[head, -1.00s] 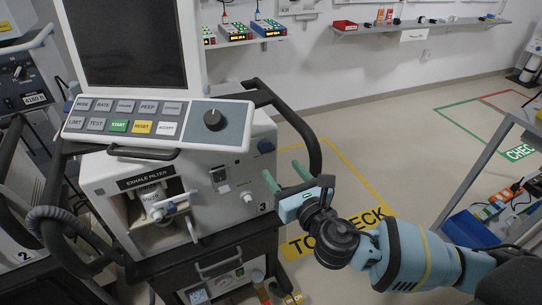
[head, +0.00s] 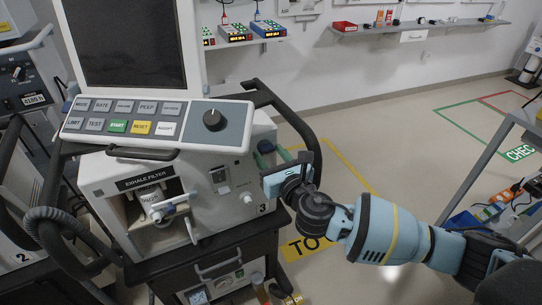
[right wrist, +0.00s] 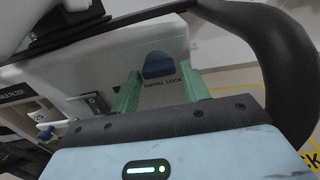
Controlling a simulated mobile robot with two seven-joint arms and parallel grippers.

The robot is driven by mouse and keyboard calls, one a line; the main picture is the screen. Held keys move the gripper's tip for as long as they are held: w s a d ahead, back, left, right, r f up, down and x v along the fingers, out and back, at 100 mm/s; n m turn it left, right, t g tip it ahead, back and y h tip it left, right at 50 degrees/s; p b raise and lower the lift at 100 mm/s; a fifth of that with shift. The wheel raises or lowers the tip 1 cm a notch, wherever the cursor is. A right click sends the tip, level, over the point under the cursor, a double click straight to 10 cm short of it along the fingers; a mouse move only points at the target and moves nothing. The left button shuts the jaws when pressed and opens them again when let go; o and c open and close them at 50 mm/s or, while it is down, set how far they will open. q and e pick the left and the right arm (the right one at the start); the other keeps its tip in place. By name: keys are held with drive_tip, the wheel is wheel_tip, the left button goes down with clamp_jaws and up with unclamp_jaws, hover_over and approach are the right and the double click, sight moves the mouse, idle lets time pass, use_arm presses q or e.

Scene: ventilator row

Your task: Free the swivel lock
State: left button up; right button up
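The swivel lock is a dark blue knob (right wrist: 158,65) on the side of the ventilator (head: 150,195), with "SWIVEL LOCK" printed below it in the right wrist view. In the head view the knob (head: 265,147) is partly hidden behind my right gripper. My right gripper (head: 273,158) is at that side face, its green fingers pointing at the knob. In the right wrist view the fingers of the gripper (right wrist: 160,69) are apart, one on each side of the knob, with nothing held. Whether they touch the panel I cannot tell. My left gripper is not in view.
A black handle bar (head: 300,125) curves close around my right gripper. The control panel (head: 155,124) and screen stand above the ventilator body. Other ventilators stand at the left.

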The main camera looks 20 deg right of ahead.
drive_tip(key=c, duration=0.6)
drive_tip(key=shift+m, duration=0.4)
drive_tip(key=m+p, duration=0.1)
drive_tip(key=m, duration=0.3)
drive_tip(key=m+p, duration=0.1)
drive_tip(key=m, duration=0.3)
drive_tip(key=shift+a+r, duration=0.1)
drive_tip(key=shift+a, duration=0.1)
drive_tip(key=m, duration=0.3)
drive_tip(key=shift+r+m+p, duration=0.1)
drive_tip(key=shift+m+p, duration=0.3)
drive_tip(key=m+p, duration=0.1)
drive_tip(key=m, duration=0.4)
drive_tip(key=shift+m, duration=0.3)
